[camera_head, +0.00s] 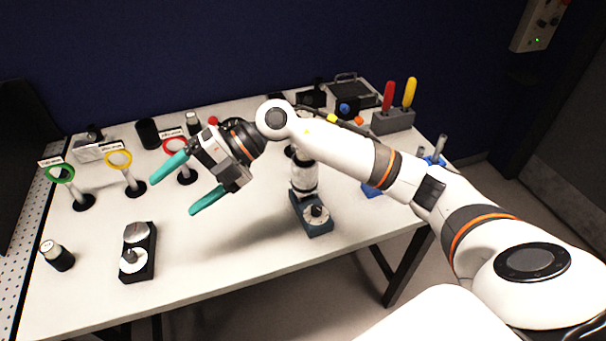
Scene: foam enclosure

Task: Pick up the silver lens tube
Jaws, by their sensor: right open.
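My right gripper (172,197) has teal fingers spread apart with nothing between them. It hangs above the left-middle of the table, pointing left and down. Several things look silvery, and I cannot tell for sure which is the silver lens tube. A black cylinder with a silver top (58,256) stands at the front left, and a similar one (192,123) stands at the back. A pale silvery cylinder (304,176) stands on a dark blue base, partly hidden by my right arm. A grey tube (439,147) stands upright at the right edge. My left gripper is not in view.
Yellow (118,159), green (60,173) and red (176,145) rings stand on the left. A grey holder (391,122) carries red and yellow handles. The white table (235,255) is clear at front middle.

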